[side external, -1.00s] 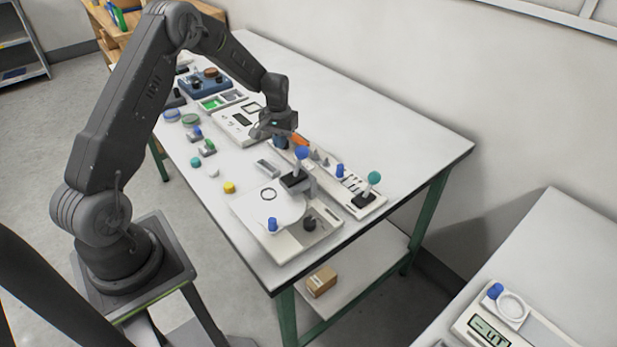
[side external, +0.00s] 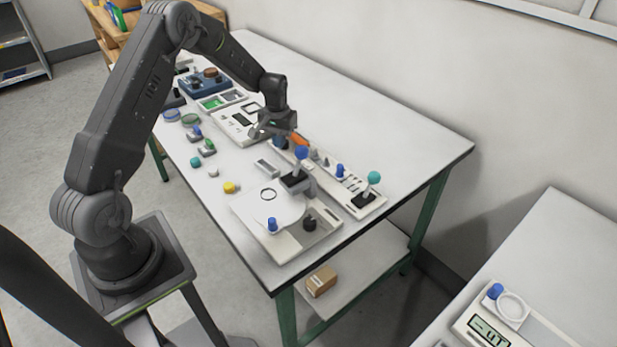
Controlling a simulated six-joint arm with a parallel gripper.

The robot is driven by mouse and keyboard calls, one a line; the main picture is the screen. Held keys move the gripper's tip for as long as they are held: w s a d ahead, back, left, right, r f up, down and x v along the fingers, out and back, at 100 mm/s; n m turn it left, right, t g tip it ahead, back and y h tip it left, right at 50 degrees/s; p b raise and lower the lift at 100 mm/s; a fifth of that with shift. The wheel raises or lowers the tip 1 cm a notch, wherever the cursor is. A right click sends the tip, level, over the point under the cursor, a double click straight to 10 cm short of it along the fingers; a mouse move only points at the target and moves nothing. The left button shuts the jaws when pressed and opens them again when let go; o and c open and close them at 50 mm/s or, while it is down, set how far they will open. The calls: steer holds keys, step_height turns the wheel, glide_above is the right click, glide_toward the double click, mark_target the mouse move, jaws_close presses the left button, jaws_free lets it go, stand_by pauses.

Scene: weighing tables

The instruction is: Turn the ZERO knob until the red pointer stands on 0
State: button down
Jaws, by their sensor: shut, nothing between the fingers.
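A white weighing device (side external: 293,245) with a round pale plate (side external: 290,207) stands at the near end of the table. A small black knob (side external: 309,223) sits on its right side; no ZERO label is readable at this size. I cannot make out a red pointer or its 0 mark. My gripper (side external: 262,133) is shut and empty. It hangs over the middle of the table, beyond the weighing device and near the flat white instrument.
A white rack (side external: 345,190) with blue- and teal-topped pieces and an orange piece (side external: 300,140) lies along the right. A yellow piece (side external: 230,187) and several small coloured pieces lie left. The far right tabletop is clear. Another table holds a display (side external: 489,332).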

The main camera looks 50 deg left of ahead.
steer(key=shift+s+f, duration=0.6)
steer(key=shift+f, duration=0.05)
step_height(320, 180, up, 6)
steer(key=shift+w+d+r, duration=0.15)
steer(key=shift+w, duration=0.05)
